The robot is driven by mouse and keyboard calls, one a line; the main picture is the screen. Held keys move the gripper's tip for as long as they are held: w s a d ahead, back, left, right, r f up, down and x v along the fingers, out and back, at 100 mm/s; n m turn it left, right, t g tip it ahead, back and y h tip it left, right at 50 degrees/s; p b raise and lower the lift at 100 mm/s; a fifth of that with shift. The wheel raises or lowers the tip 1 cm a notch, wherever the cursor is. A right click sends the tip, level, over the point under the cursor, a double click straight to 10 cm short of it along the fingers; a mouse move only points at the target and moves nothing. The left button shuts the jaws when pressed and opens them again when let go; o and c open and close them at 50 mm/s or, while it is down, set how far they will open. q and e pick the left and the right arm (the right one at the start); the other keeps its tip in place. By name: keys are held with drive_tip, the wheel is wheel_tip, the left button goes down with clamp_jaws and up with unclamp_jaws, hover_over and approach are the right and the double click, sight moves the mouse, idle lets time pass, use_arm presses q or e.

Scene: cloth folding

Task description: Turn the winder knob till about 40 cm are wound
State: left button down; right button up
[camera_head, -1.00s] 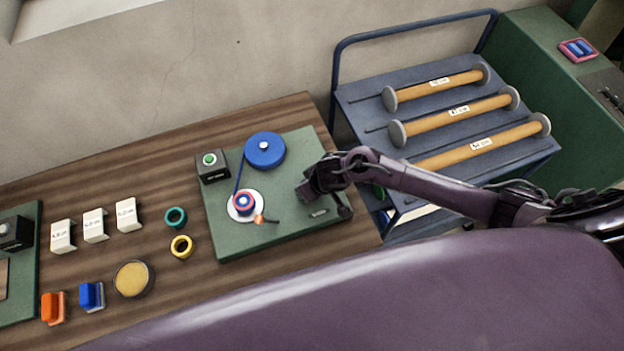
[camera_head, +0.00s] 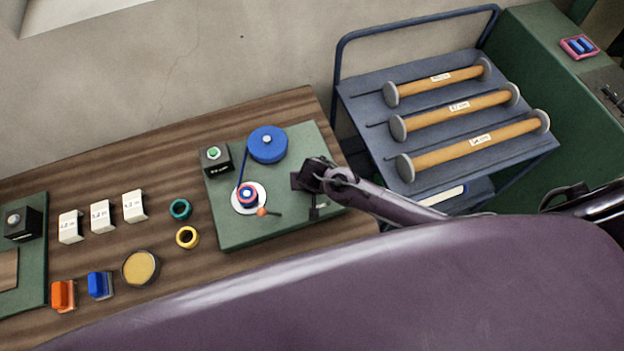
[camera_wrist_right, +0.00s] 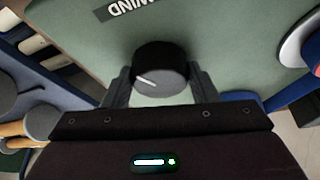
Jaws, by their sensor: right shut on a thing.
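The winder knob (camera_wrist_right: 160,70) is black with a white pointer line and stands on the green winder board (camera_head: 225,235). My right gripper (camera_wrist_right: 161,82) is shut on the knob, one finger on each side, and it also shows over the right part of the board in the head view (camera_head: 308,190). In the head view the gripper hides the knob. A blue supply spool (camera_head: 268,145) feeds a blue band to the small take-up reel (camera_head: 247,196) on a white disc. A small orange-tipped crank (camera_head: 262,212) sits beside the disc. My left gripper is out of view.
A black box with a green button (camera_head: 215,158) stands at the board's back left corner. Teal (camera_head: 180,209) and yellow (camera_head: 187,237) rings, white labelled blocks (camera_head: 102,216) and a round tan-topped dish (camera_head: 141,268) lie to the left. A blue rack (camera_head: 375,150) with rolls stands right.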

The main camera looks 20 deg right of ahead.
drive_tip(key=shift+w+d+r, duration=0.1)
drive_tip(key=shift+w, duration=0.05)
drive_tip(key=o, duration=1)
drive_tip(key=shift+s+r, duration=0.25)
drive_tip(key=shift+r, duration=0.15)
drive_tip(key=shift+b+v, duration=0.85)
drive_tip(key=shift+v, duration=2.55)
drive_tip(key=shift+s+f, duration=0.1)
drive_tip(key=shift+s, duration=0.05)
